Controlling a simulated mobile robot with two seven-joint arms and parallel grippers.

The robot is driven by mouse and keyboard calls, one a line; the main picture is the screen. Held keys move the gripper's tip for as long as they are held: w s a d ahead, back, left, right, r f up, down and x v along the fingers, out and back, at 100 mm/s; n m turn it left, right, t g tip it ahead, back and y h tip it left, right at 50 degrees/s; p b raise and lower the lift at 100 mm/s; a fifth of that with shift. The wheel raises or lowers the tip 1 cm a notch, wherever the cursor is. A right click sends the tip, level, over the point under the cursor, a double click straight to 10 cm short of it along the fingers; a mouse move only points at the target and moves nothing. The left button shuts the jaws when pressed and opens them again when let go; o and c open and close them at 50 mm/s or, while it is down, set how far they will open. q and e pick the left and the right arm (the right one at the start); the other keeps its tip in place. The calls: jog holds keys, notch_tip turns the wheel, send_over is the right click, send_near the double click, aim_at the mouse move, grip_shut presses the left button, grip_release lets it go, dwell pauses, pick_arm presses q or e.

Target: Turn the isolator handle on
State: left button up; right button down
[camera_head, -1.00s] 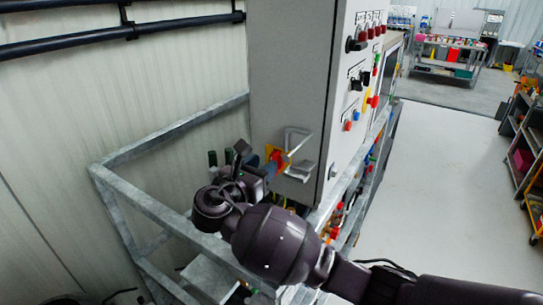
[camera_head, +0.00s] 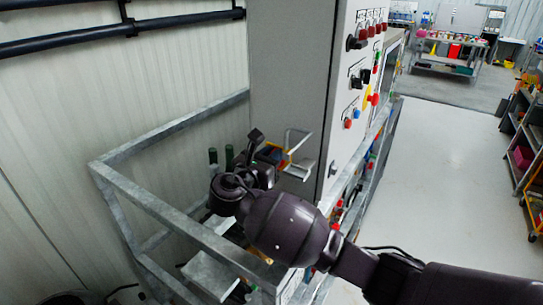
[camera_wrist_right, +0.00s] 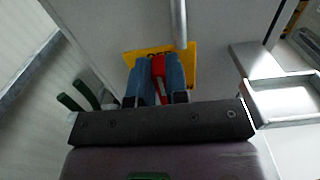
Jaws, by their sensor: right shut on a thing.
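The isolator has a red handle (camera_wrist_right: 158,68) on a yellow plate (camera_wrist_right: 191,58), mounted on the side of the grey cabinet (camera_head: 290,75). My right gripper (camera_wrist_right: 159,80) has its two blue fingers on either side of the red handle and is shut on it. In the head view the right gripper (camera_head: 271,153) is at the lower part of the cabinet side, and my wrist and fingers hide most of the handle. The handle's exact angle is hard to tell. My left gripper is not in view.
A metal bracket (camera_head: 299,170) sticks out just right of the handle. A galvanised frame (camera_head: 150,200) runs below and left of my right arm. Green-topped posts (camera_head: 213,157) stand left of the gripper. The cabinet front carries knobs and buttons.

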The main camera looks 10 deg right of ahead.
jog(key=shift+s+d+m, duration=0.1)
jog(key=shift+m, duration=0.6)
jog(key=c, duration=1.1)
grip_release()
jog(key=b+v, duration=0.1)
jog(key=v, duration=1)
